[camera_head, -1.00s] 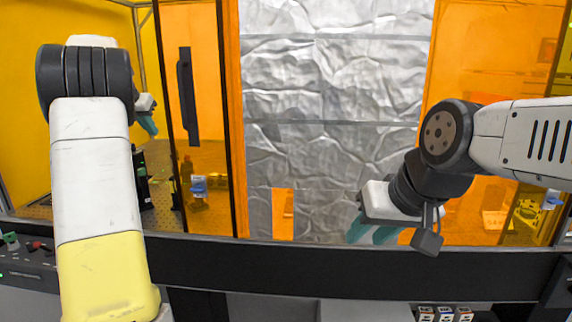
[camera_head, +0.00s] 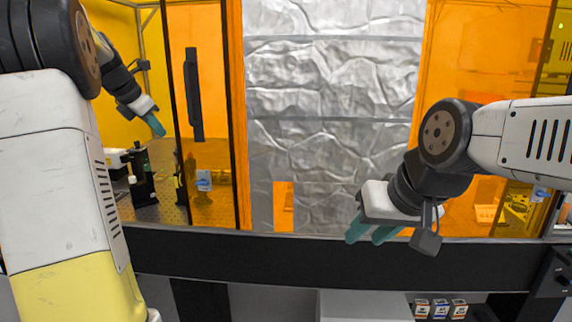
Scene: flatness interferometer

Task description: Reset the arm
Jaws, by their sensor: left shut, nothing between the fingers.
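My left arm comes in from the left and bends at a dark joint near the top left. My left gripper (camera_head: 156,125) has teal fingers pointing down and to the right; it is shut and empty, in front of the yellow-lit opening at the left. My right arm comes in from the right. My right gripper (camera_head: 364,235) has two teal fingers pointing down and to the left, with a gap between them and nothing visible in it. It is in front of the lower part of the silver foil panel (camera_head: 330,90).
An orange door panel with a dark handle (camera_head: 193,95) stands right of my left gripper. Black optical equipment (camera_head: 141,175) stands on a perforated plate inside the enclosure. A black rail (camera_head: 330,265) crosses the front. Small labelled boxes (camera_head: 440,309) sit at the bottom right.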

